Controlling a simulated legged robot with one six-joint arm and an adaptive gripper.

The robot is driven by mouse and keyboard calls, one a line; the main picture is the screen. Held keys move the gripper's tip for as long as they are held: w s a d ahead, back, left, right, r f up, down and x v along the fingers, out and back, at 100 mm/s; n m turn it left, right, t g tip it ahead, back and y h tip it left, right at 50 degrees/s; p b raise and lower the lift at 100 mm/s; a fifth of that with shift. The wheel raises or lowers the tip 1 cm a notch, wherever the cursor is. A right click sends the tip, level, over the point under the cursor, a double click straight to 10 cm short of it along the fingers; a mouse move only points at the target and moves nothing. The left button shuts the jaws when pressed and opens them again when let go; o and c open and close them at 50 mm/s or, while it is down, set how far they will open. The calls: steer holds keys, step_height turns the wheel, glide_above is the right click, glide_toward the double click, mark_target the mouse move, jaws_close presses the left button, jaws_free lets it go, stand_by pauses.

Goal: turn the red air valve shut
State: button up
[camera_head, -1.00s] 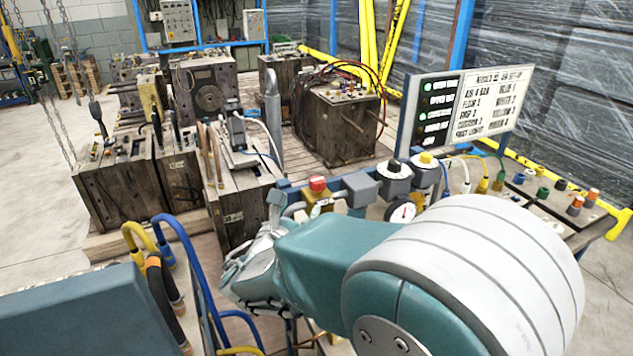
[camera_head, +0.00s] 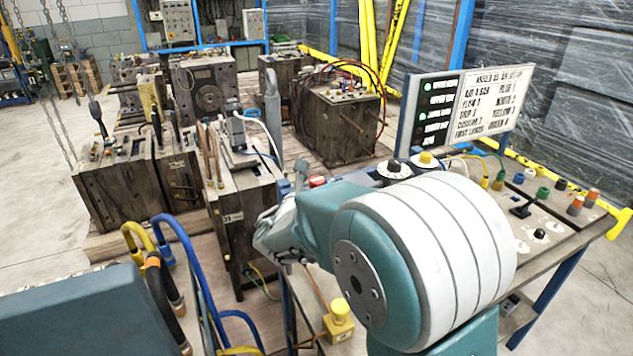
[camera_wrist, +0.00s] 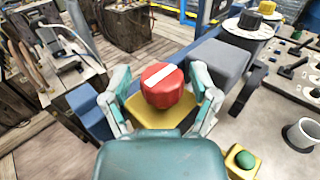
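The red air valve is a round red knob (camera_wrist: 162,86) with a white bar across its top, on a yellow body (camera_wrist: 160,116), in the middle of the wrist view. The bar slopes slightly up to the right. My gripper (camera_wrist: 161,84) has one finger on each side of the knob, with a visible gap on both sides. It is open and straddles the knob without visible contact. In the head view only a sliver of the red knob (camera_head: 317,181) shows behind my gripper (camera_head: 277,228); my arm hides the rest.
A yellow box with a green button (camera_wrist: 241,160) and a grey cup (camera_wrist: 302,134) stand nearer. A sign board (camera_head: 463,115) stands behind the bench.

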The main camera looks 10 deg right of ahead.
jaws_close()
steer(key=shift+m+g+h, duration=0.3)
steer(key=shift+h, duration=0.1)
steer(key=m+g+h, duration=0.4)
steer(key=g, duration=0.1)
steer(key=shift+m+h, duration=0.3)
steer(key=shift+h, duration=0.1)
steer(key=m+g+h, duration=0.1)
steer(key=m+g, duration=0.1)
steer(key=g, duration=0.1)
steer(key=m+g+h, duration=0.1)
steer(key=m+g, duration=0.1)
steer(key=g, duration=0.2)
steer(key=shift+r+m+g, duration=0.1)
steer(key=shift+m+g, duration=0.2)
steer(key=shift+m, duration=0.1)
steer(key=shift+m+g, duration=0.3)
steer(key=shift+o, duration=2.2)
jaws_free()
steer(key=shift+a, duration=0.1)
